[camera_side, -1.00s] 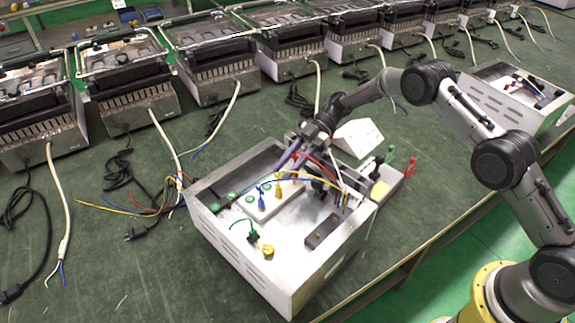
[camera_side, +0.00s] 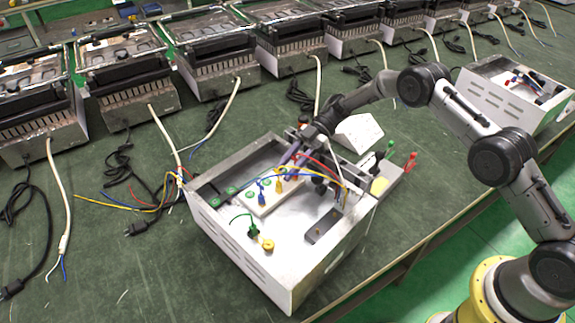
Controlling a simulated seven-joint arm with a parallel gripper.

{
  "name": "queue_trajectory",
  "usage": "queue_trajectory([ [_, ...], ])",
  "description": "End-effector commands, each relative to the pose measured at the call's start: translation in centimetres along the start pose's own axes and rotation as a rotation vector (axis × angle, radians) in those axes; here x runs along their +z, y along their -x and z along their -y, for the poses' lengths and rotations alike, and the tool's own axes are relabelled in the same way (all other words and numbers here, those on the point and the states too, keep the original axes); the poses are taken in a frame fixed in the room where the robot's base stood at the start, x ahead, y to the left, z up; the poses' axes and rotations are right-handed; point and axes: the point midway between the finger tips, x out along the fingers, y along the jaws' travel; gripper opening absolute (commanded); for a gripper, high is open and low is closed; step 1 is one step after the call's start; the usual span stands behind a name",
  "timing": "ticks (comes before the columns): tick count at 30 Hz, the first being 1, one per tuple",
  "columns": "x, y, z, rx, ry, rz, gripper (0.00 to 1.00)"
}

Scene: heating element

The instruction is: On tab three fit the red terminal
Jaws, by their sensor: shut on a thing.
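The open white metal box (camera_side: 250,270) stands on the green bench. Inside is a pale terminal block (camera_side: 268,203) with round green marks. A blue terminal (camera_side: 262,196) and a yellow terminal (camera_side: 279,184) stand upright on the block. My gripper (camera_side: 292,160) is over the far part of the box, shut on the red terminal, near the block's far end. The red wire (camera_side: 322,165) runs from it to the right. The fingers mostly hide the red terminal. I cannot tell whether it touches a tab.
A green terminal (camera_side: 253,231) and a yellow knob (camera_side: 268,246) sit near the box's front left. A dark plate (camera_side: 323,226) lies inside at right. Red (camera_side: 411,161) and green (camera_side: 390,150) plugs stand outside, right of the box. Loose wires (camera_side: 140,205) lie at left.

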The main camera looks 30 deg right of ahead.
Motion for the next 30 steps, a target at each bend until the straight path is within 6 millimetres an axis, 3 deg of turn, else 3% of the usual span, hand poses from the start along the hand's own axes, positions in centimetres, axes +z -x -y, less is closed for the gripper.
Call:
queue_trajectory([
  [4,0.3,-0.1,0.0,0.000,0.000,0.000,0.00],
  [5,0.3,-0.1,0.0,0.000,0.000,0.000,0.39],
  [10,0.3,-0.1,0.0,0.000,0.001,0.000,0.68],
  [22,0.2,0.6,-0.1,0.001,0.002,0.000,0.68],
  [30,0.3,5.5,-0.1,0.006,0.003,0.001,0.68],
])
